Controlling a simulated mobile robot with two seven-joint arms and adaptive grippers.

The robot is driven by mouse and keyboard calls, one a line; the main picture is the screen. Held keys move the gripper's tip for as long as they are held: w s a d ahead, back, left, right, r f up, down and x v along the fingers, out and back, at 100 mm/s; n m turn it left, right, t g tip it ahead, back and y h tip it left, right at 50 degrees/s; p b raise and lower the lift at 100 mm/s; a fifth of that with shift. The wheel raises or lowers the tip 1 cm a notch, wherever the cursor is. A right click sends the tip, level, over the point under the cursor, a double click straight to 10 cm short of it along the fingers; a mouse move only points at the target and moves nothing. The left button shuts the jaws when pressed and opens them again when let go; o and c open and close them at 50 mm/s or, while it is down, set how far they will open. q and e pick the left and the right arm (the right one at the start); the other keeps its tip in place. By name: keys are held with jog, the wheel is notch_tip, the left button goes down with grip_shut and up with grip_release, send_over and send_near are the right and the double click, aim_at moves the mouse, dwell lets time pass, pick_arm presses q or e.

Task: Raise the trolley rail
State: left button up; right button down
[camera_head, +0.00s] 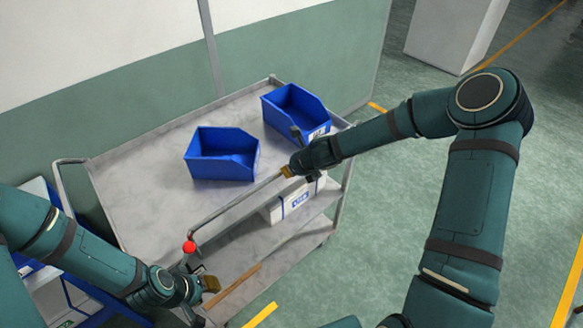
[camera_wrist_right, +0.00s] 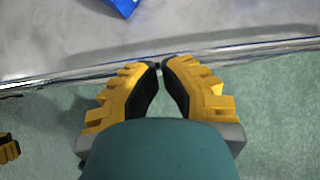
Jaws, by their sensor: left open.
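The trolley (camera_head: 140,178) is a grey metal cart with a flat top and lower shelves. Its thin rail (camera_head: 232,210) runs along the near side, about level with the top's edge. A red knob (camera_head: 190,247) sits at the rail's left end. My left gripper (camera_head: 213,284) is open, just below and right of the knob, apart from it. My right gripper (camera_head: 287,172) is at the rail's right part. In the right wrist view its yellow fingertips (camera_wrist_right: 161,65) are close together over the bright metal bar (camera_wrist_right: 245,52); whether they grip it is hidden.
Two blue bins (camera_head: 222,178) and (camera_head: 296,112) stand on the trolley top. A white box (camera_head: 290,207) is on a shelf beneath. A wall (camera_head: 120,100) is behind the trolley.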

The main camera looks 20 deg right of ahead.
jog(key=shift+r, duration=0.1)
jog(key=v, duration=1.2)
jog(key=s+a+f+n+g+b, duration=0.1)
jog(key=s+a+f+n+b, duration=0.2)
jog(key=f+n, duration=0.7)
jog(key=s+a+f+n+g+b, duration=0.2)
jog(key=s+a+f+n+b, duration=0.2)
jog(key=s+f+n, duration=0.4)
jog(key=s+a+f+n+g+y+b, duration=0.1)
jog(key=s+a+f+n+b, duration=0.3)
jog(key=f+n, duration=0.7)
notch_tip(320, 180, down, 3)
jog(key=shift+s+a+r+n+g, duration=0.1)
jog(key=shift+s+a+n+g, duration=0.3)
jog(key=shift+s+a, duration=0.65)
jog(key=shift+s+d, duration=0.1)
jog(key=shift+d, duration=0.05)
